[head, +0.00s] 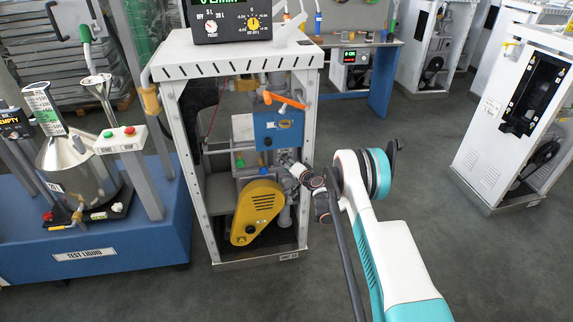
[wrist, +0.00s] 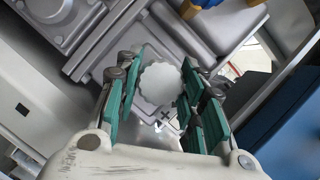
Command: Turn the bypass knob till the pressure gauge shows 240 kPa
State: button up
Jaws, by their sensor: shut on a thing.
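The bypass knob (wrist: 161,86), a pale grey scalloped disc, shows in the middle of the wrist view on a grey pump housing (wrist: 190,50). My gripper (wrist: 158,90) has its green-padded fingers on either side of the knob and is shut on it. A plus mark shows just below the knob. In the head view my gripper (head: 290,165) reaches into the open white dispenser frame (head: 186,190), and the knob is hidden there. A white dial face with a red mark (wrist: 232,70), perhaps the pressure gauge, shows partly at the right of the wrist view; its reading is not legible.
Inside the frame, a yellow belt cover (head: 258,210) sits low and a blue box (head: 275,130) sits above my gripper. The frame's right post (head: 305,120) stands close to my arm. A blue test-liquid stand (head: 140,235) is at left.

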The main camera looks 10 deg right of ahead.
dwell(0.4)
jog(key=o, duration=1.1)
jog(key=v, duration=1.2)
jog(key=shift+f, duration=0.1)
